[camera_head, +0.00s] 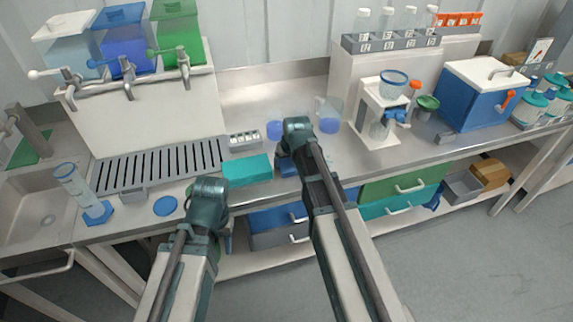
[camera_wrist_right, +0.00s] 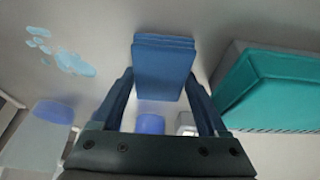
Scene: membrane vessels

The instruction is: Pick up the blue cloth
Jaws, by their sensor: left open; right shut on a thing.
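The blue cloth (camera_wrist_right: 164,62) is a folded, layered pad between the two fingers of my right gripper (camera_wrist_right: 160,78) in the right wrist view. The right gripper is shut on it. In the head view a small blue part of the cloth (camera_head: 289,168) shows below my right gripper (camera_head: 295,150), over the counter's front area; the arm hides most of it. I cannot tell whether the cloth touches the counter. My left gripper (camera_head: 207,207) is open and empty at the counter's front edge, left of the teal box.
A teal box (camera_head: 247,169) lies just left of the right gripper. A pale blue spill (camera_wrist_right: 62,55) is on the counter near the cloth. Blue-tinted beakers (camera_head: 329,118) stand behind the gripper. A drain grate (camera_head: 160,165) and a blue-based cylinder (camera_head: 82,195) are at left.

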